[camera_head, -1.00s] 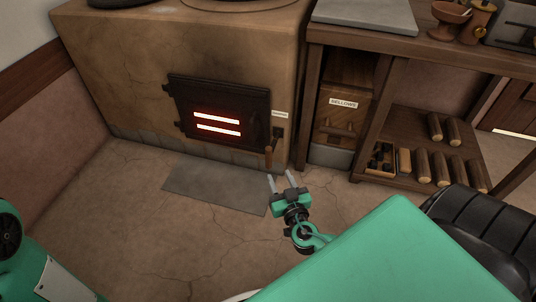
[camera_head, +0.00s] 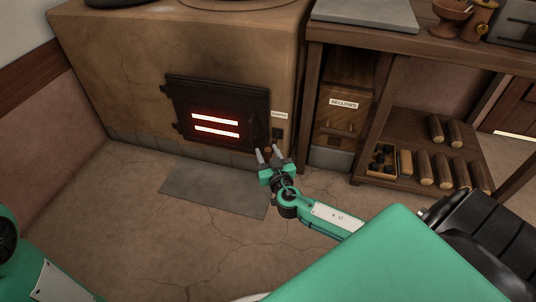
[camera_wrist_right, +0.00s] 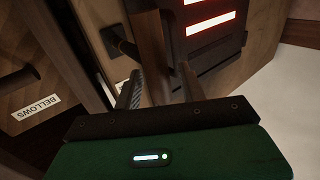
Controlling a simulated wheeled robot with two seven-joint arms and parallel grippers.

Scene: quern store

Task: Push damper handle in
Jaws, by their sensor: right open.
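The damper handle, a wooden grip (camera_wrist_right: 150,50), hangs in front of a dark plate (camera_head: 277,133) on the stove front, right of the firebox door. In the right wrist view a black rod (camera_wrist_right: 124,46) runs from the plate toward the grip. My right gripper (camera_head: 270,153) is open at the handle; the grip shows between its two fingers (camera_wrist_right: 159,90) in the wrist view. I cannot tell whether either finger touches it. In the head view the fingers mostly hide the grip. My left gripper is out of view.
The stove's black door (camera_head: 218,112) has two glowing red slots. Right of the stove, a wooden bench holds a box labelled BELLOWS (camera_head: 338,122) and a shelf of logs (camera_head: 441,168). A grey floor plate (camera_head: 215,187) lies before the stove. Open floor lies to the left.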

